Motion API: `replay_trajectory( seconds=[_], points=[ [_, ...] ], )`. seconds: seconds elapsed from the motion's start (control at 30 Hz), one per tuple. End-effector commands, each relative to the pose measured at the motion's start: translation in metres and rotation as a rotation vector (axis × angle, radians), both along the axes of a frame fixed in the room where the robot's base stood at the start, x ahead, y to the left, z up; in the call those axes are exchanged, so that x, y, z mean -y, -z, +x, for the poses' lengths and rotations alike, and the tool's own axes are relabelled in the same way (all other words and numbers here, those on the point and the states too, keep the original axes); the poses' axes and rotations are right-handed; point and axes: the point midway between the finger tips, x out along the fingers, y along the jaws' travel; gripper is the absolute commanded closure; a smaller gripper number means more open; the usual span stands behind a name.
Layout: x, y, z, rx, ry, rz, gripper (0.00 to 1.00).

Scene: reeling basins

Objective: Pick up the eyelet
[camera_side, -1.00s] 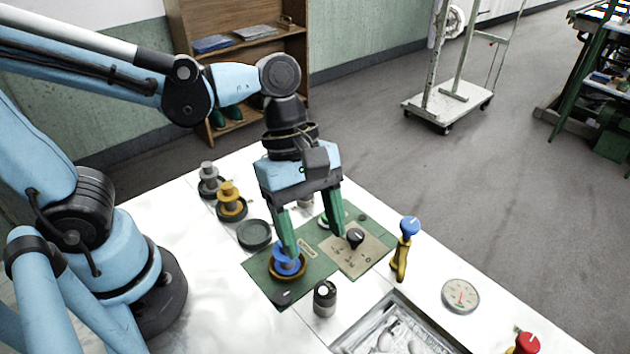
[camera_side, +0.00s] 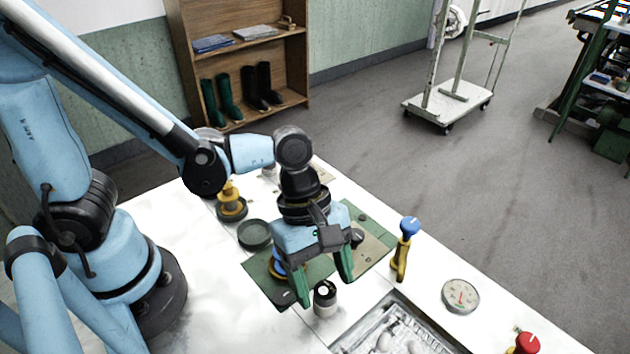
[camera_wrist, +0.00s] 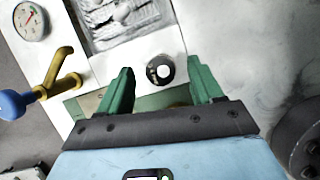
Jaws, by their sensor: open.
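A short grey cylinder (camera_side: 325,303) with a black top and pale centre, which looks like the eyelet, stands upright on the white table beside the green mat's front edge. It also shows in the wrist view (camera_wrist: 152,76), in the gap between the fingertips. My gripper (camera_side: 326,289) is open and empty, with its green fingers pointing down either side of the cylinder in the side view. It also shows in the wrist view (camera_wrist: 160,69). I see no contact. Exact fingertip height is unclear.
The green mat (camera_side: 352,212) lies under my gripper, with a mostly hidden blue piece (camera_side: 278,262) on it. A basin (camera_side: 392,300) is at front right. A yellow tap with a blue knob (camera_side: 410,226), a dial (camera_side: 460,296) and a red knob (camera_side: 527,342) stand right. Yellow spool (camera_side: 230,197) stands left.

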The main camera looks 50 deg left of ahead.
Motion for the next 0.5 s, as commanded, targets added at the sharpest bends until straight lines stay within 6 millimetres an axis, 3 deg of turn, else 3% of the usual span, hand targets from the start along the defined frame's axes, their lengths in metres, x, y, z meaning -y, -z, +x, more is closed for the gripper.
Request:
replay_trajectory(
  seconds=[0.37, 0.5],
  points=[
    [0.0026, 0.0064, -0.0007, 0.0, 0.0, 0.0, 0.34],
    [0.0025, 0.0063, -0.0007, 0.0, 0.0, 0.0, 0.51]
  ],
)
